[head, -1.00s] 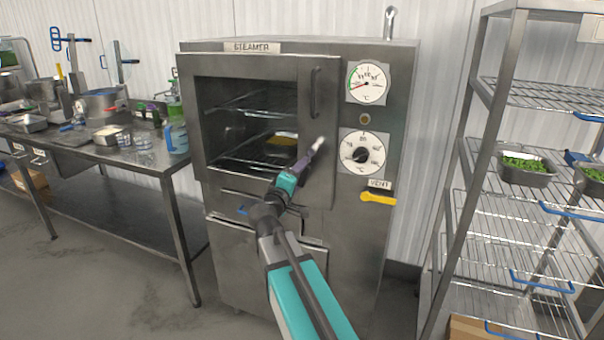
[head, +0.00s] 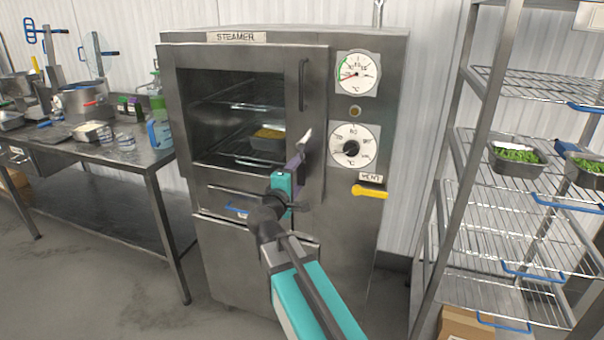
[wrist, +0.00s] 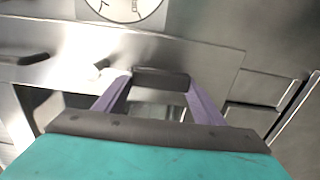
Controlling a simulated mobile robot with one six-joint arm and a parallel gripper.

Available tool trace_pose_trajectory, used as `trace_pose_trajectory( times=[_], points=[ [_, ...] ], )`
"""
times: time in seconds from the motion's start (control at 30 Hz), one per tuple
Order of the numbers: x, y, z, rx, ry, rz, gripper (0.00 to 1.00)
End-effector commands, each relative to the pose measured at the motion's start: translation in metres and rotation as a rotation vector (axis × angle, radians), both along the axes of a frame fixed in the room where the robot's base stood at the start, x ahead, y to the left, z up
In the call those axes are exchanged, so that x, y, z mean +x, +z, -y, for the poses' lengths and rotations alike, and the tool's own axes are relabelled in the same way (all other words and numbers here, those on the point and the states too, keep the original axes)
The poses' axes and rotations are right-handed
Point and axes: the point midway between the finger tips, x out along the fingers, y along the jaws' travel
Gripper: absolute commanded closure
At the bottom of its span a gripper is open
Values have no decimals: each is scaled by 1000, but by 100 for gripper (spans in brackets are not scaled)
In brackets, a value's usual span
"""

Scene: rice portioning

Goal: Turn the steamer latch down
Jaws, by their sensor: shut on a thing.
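The steamer (head: 345,220) stands in the middle of the head view, its windowed door (head: 316,80) seemingly closed against the front. My gripper (head: 301,150) is at the door's right edge, below the vertical door handle (head: 301,85). A pale, upright-tilted piece, apparently the steamer latch (head: 307,136), shows at the fingertips. In the wrist view my gripper (wrist: 160,88) has its purple fingers on either side of a dark block (wrist: 161,76), which looks like the latch's grip. The fingers hide part of the latch, so its exact angle is hard to tell.
A pan with yellow food (head: 268,137) sits inside the steamer. A temperature dial (head: 352,147) and yellow vent lever (head: 370,191) are right of the door. A wire rack (head: 500,210) stands at right, a cluttered steel table (head: 95,150) at left.

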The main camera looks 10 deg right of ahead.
Motion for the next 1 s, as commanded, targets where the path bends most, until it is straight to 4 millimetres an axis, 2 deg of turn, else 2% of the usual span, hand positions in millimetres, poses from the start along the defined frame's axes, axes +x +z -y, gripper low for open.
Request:
trace_pose_trajectory(
  times=[0.03,0.3,0.33,0.43,0.77,1.0],
  points=[
    [0,7,7,-15,-17,5,77],
    [0,6,-1,-17,-9,3,77],
    [-1,6,-1,-18,-8,2,34],
    [-1,5,-4,-17,-5,1,18],
    [-2,2,-10,-12,6,-1,18],
    [-12,1,-16,-12,9,0,18]
  ],
)
